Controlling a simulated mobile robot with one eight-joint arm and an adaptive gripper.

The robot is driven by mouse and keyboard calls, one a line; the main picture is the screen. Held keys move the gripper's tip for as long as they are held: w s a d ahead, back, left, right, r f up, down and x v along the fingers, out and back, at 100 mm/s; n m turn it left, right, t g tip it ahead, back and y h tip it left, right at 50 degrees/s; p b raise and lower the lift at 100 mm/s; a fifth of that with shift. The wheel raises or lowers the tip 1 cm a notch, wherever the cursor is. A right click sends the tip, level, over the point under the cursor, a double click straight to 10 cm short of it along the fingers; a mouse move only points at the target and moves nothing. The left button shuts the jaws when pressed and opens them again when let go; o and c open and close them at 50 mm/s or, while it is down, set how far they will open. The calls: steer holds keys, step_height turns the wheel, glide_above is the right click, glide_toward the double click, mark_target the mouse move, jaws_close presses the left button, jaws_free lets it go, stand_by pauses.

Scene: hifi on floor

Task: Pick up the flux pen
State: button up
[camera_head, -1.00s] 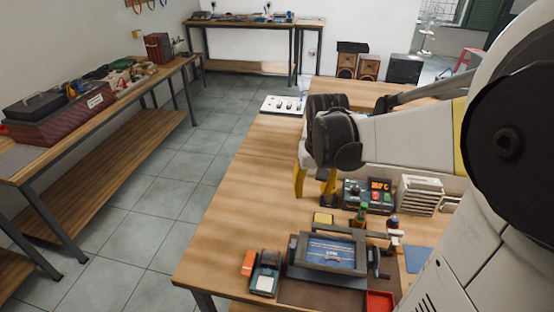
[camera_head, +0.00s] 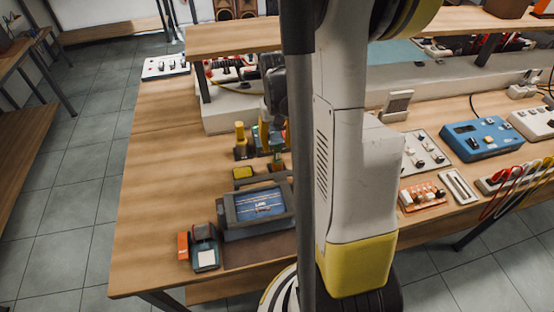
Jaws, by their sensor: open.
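I cannot pick out the flux pen for certain. A small green-and-red upright item (camera_head: 277,162) stands behind the board holder (camera_head: 258,207), close to my arm; it is too small to identify. My gripper (camera_head: 263,136) is partly hidden behind my own arm and column. Its dark body hangs over the bench, and a yellow finger shows beside the soldering station area. I see nothing held in it. The bench right behind my arm is hidden.
The wooden bench (camera_head: 150,190) is clear along its left side. A yellow-topped stand (camera_head: 240,140), a yellow sponge (camera_head: 243,172) and a dark device with an orange side (camera_head: 204,248) stand near the holder. A blue instrument (camera_head: 482,138) and red cables (camera_head: 500,195) lie right. A raised shelf (camera_head: 235,38) crosses behind.

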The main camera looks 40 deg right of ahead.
step_height(320, 180, down, 3)
steer(key=shift+r+b, duration=0.1)
steer(key=shift+b, duration=0.25)
jaws_close()
steer(key=shift+r, duration=0.1)
steer(key=shift+r+p, duration=0.35)
steer(key=shift+r, duration=0.2)
steer(key=r+p, duration=0.1)
steer(key=r, duration=0.1)
steer(key=w+r+p, duration=0.1)
steer(key=r, duration=0.1)
steer(key=shift+w, duration=0.1)
steer(key=w+r+p, duration=0.2)
steer(key=w+r, duration=0.3)
steer(key=w, duration=0.5)
steer(key=shift+w+d+r+p, duration=0.25)
steer(key=shift+d+r+p, duration=0.05)
steer(key=shift+r, duration=0.1)
